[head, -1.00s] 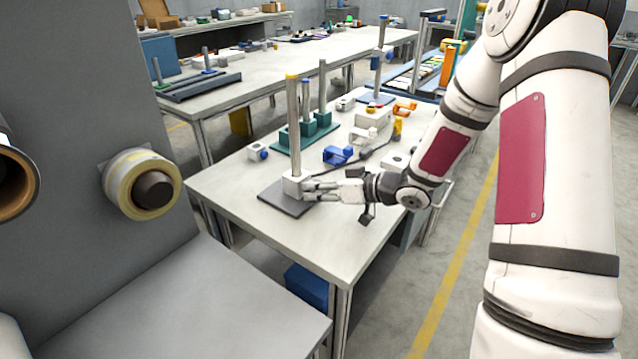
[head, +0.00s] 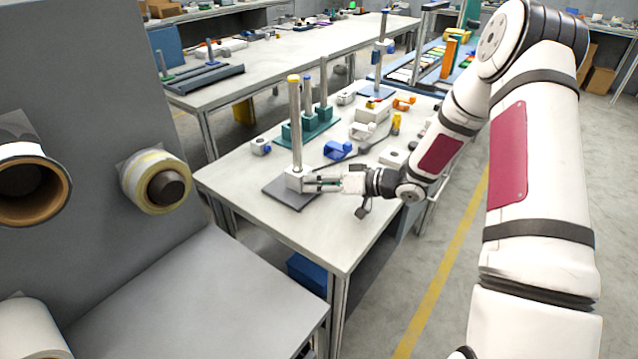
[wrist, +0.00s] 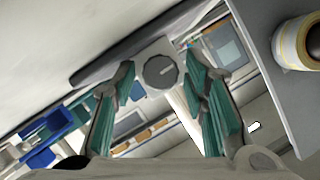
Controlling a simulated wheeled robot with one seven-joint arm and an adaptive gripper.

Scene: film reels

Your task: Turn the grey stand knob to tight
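The grey stand has a dark base plate (head: 282,197), an upright post (head: 296,125) with a yellow top, and a pale block (head: 298,176) at its foot. The round, ridged grey knob (wrist: 161,72) faces the wrist camera from the block's face. Its marks are too small to read. My gripper (head: 316,184) is level with the block, reaching it from the right. In the wrist view, my gripper (wrist: 160,66) is open, with its green-padded fingers on either side of the knob. Gaps show between the knob and both fingertips, so nothing is visibly gripped.
A grey panel with tape rolls (head: 157,182) is at the left. The table's front right is clear.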

